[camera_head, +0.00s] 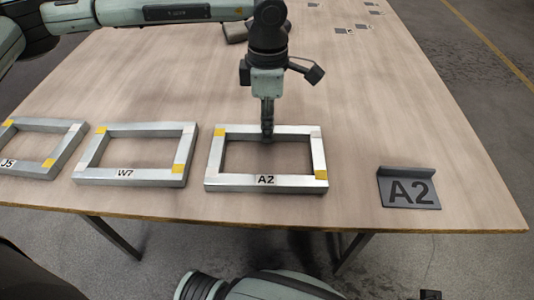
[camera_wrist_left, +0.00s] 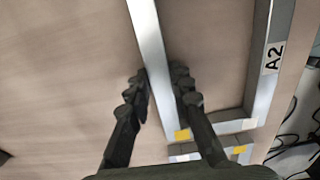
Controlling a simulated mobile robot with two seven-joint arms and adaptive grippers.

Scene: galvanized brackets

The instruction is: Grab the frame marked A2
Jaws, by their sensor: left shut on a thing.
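The frame marked A2 (camera_head: 222,182) is a silver metal rectangle with yellow corner patches, lying flat on the wooden table. Its label is on the near bar. In the left wrist view the A2 frame (camera_wrist_left: 262,85) lies with one bar between my fingers. My left gripper (camera_head: 267,135) points down at the far bar of this frame and is shut on it; its fingers (camera_wrist_left: 160,95) straddle the bar in the wrist view. Part of the far bar is hidden behind the fingers. My right gripper is not clearly seen.
The frame marked W7 (camera_head: 130,181) and the frame marked J5 (camera_head: 60,160) lie to the left. A dark A2 sign (camera_head: 410,189) stands at the right. Small pieces (camera_head: 343,31) lie at the back. The table's front edge is close to the frames.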

